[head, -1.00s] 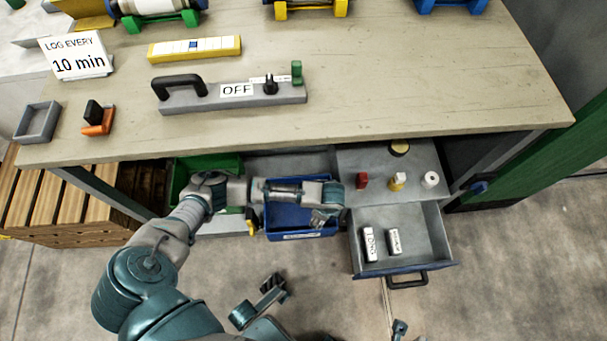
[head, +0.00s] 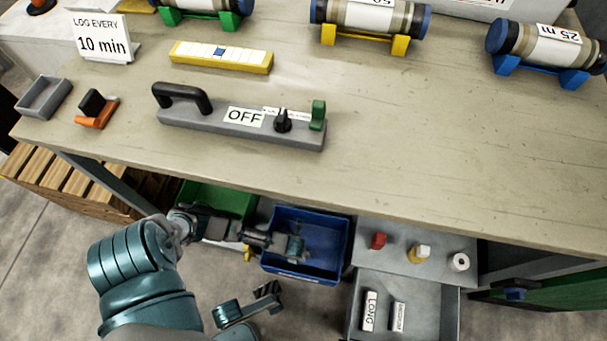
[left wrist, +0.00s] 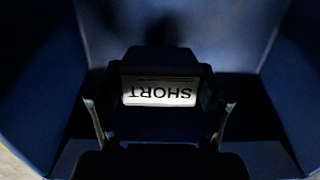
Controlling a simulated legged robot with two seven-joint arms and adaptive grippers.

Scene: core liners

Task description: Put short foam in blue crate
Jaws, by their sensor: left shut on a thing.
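My left gripper (head: 294,248) is over the left part of the blue crate (head: 330,250) under the bench, within its rim in the head view. The left wrist view shows the short foam (left wrist: 160,91), a small block with a white label reading SHORT upside down. It is held between the two fingers of my left gripper (left wrist: 160,108). The dark blue walls of the crate (left wrist: 110,30) surround it there. Shadow hides whether the foam touches the crate floor.
A green crate (head: 232,200) stands left of the blue one. An open grey drawer (head: 430,315) at right holds a LONG block (head: 370,310) and another labelled block (head: 398,316). The bench top (head: 420,170) overhangs the crates.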

